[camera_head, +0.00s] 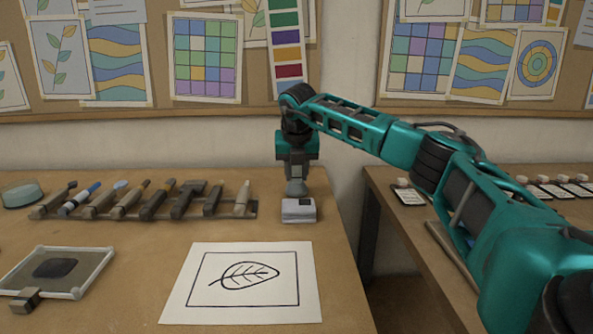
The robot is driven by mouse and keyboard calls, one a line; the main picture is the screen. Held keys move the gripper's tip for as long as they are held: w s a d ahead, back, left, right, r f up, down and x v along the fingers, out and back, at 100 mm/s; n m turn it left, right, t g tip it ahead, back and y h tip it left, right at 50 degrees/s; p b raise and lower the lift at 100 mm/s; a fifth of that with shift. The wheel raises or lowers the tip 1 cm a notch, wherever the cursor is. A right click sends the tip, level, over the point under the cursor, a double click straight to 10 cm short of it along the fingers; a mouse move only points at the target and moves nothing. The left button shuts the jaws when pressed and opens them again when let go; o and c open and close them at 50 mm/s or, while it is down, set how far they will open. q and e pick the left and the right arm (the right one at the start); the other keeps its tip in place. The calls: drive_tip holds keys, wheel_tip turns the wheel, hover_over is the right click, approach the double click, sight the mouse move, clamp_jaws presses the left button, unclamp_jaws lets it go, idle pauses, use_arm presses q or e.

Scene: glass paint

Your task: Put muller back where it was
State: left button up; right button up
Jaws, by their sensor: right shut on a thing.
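My right gripper (296,176) points straight down near the table's right edge, shut on a small grey, cone-like piece that I take to be the muller (297,188). The muller is upright, directly over or on a pale grey block (298,213) with a dark patch on top. I cannot tell whether the muller touches the block. The fingers hide the muller's upper part. A framed slab (97,270) with a dark paint patch lies at the left front. My left gripper is not in view.
A rack (128,216) of several brushes and tools stands left of the gripper. A paper with a leaf drawing (246,314) lies in front of the block. A gap separates this table from the right-hand table (400,236).

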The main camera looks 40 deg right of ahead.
drive_tip(key=shift+f, duration=0.2)
idle(0.5)
drive_tip(key=o, duration=1)
drive_tip(key=p+v, duration=0.2)
drive_tip(key=v, duration=1.1)
